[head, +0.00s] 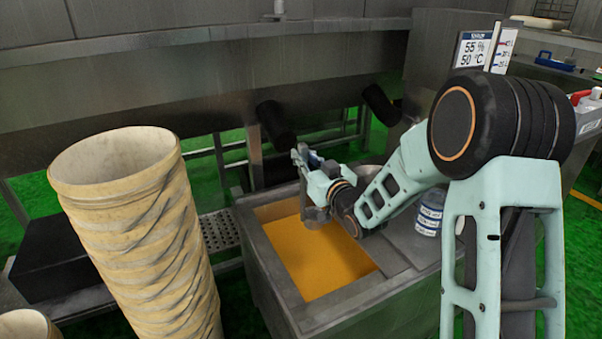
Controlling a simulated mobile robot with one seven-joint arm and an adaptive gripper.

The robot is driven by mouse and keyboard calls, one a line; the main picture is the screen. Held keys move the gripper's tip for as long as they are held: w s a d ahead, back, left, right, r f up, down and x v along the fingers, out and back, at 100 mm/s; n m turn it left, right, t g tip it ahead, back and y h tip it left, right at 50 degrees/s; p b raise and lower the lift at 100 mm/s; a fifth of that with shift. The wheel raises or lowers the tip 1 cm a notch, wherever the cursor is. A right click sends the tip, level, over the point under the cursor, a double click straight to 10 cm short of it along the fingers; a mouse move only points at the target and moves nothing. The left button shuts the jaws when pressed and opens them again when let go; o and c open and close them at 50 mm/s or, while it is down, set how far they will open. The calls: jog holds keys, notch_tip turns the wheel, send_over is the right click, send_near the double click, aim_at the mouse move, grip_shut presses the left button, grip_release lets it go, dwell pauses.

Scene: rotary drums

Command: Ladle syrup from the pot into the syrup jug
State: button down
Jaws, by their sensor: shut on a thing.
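My gripper (303,158) is at the end of my arm, above the back part of a square grey metal tank (253,257) filled with flat orange-yellow content (318,262). It is shut on what looks like a ladle; a small grey metal cup (315,214) shows just below it, over the orange surface. Whether the cup touches the surface or holds anything cannot be told. A clear bottle or jug (429,214) with a blue and white label stands on the metal ledge at the tank's right, partly behind my arm. A round metal rim (369,172) shows behind my wrist, mostly hidden.
A tall stack of tan ribbed tubs (150,220) stands at the left. A sign (474,49) reading 55 % and 50 °C stands at upper right. Dark cylinders (275,120) project below the steel trough (200,85) behind. A perforated step (218,230) lies left of the tank.

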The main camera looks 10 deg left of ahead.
jog(key=shift+a+f, duration=0.35)
jog(key=shift+f, duration=0.05)
notch_tip(320, 180, down, 24)
jog(key=b, duration=1.6)
jog(key=shift+r+b, duration=0.25)
jog(key=shift+b, duration=0.05)
jog(key=shift+r, duration=0.1)
jog(key=shift+r+p, duration=5.9)
jog(key=shift+r, duration=5.55)
